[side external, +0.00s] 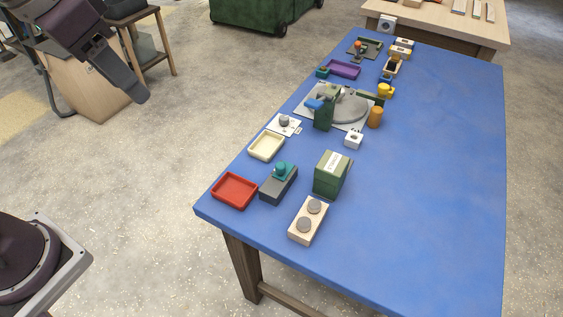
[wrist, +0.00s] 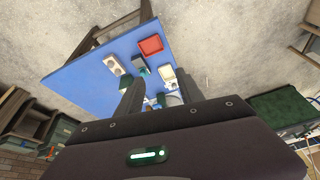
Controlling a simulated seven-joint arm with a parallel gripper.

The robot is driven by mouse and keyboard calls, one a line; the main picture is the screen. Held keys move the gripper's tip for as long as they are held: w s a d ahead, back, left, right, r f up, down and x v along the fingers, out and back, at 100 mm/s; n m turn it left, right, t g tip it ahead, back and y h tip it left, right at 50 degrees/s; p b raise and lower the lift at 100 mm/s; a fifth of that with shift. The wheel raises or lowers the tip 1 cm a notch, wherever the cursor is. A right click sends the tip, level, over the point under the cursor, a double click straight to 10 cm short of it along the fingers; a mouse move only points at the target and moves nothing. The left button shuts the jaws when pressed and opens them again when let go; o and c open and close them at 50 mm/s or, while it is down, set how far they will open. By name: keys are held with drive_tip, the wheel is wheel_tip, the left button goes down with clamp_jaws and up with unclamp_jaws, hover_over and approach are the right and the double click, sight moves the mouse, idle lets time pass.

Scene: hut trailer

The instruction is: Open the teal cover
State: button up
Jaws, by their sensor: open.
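A teal cover (side external: 281,170) with a rounded top sits on a dark grey box (side external: 277,188) near the front left edge of the blue table. It looks closed; its hinge is too small to make out. In the wrist view the dark box with the teal cover (wrist: 139,64) is small and far off, beyond my fingers. My gripper (wrist: 158,82) is open and empty. It is well away from the table, at the upper left in the side view.
A red tray (side external: 234,190) lies left of the dark box, a green carton (side external: 332,174) right of it, and a block with two round grey tops (side external: 308,220) in front. A cream tray (side external: 266,146) lies behind. The table's right side (side external: 440,170) is clear.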

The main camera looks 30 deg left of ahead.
drive_tip(key=w+d+f+m+g, duration=0.1)
drive_tip(key=w+d+f, duration=0.15)
drive_tip(key=w, duration=0.35)
drive_tip(key=w+d+f+m+g, duration=0.1)
drive_tip(key=w+d+f, duration=0.15)
drive_tip(key=w, duration=0.25)
drive_tip(key=m+g, duration=0.2)
drive_tip(key=m, duration=0.1)
hover_over(281, 164)
drive_tip(key=f, duration=1.6)
drive_tip(key=shift+s+a+f, duration=0.15)
drive_tip(key=shift+s, duration=0.05)
wheel_tip(281, 164, down, 8)
drive_tip(key=shift+w+f, duration=0.1)
clamp_jaws()
